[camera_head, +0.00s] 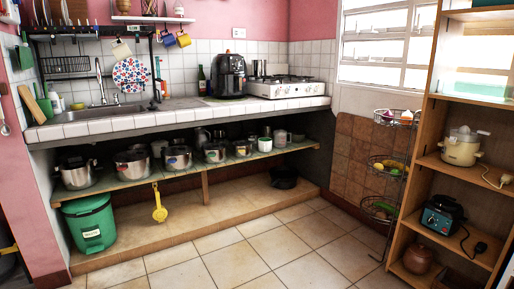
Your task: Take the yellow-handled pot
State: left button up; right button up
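A row of several metal pots stands on the open wooden shelf (120,184) under the counter. The leftmost is a large steel pot (76,174), then a second steel pot (132,165), a third (178,158) and a smaller fourth (214,153). A small pot (242,149) farther right seems to have a yellowish tint at its front. The handles are too small to tell surely which pot is yellow-handled. Neither of my grippers is in view.
A yellow utensil (160,206) hangs from the shelf's front edge. A green bin (91,224) stands below left, a dark pot (284,177) on the lower ledge. A wire basket rack (387,165) and wooden shelving (425,160) stand right. The tiled floor (250,255) is clear.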

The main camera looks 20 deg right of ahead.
aim_at(241, 149)
jog(key=i+l+z, duration=0.2)
jog(key=i+l, duration=0.25)
jog(key=i+l+z, duration=0.2)
jog(key=i, duration=0.45)
jog(key=l, duration=0.1)
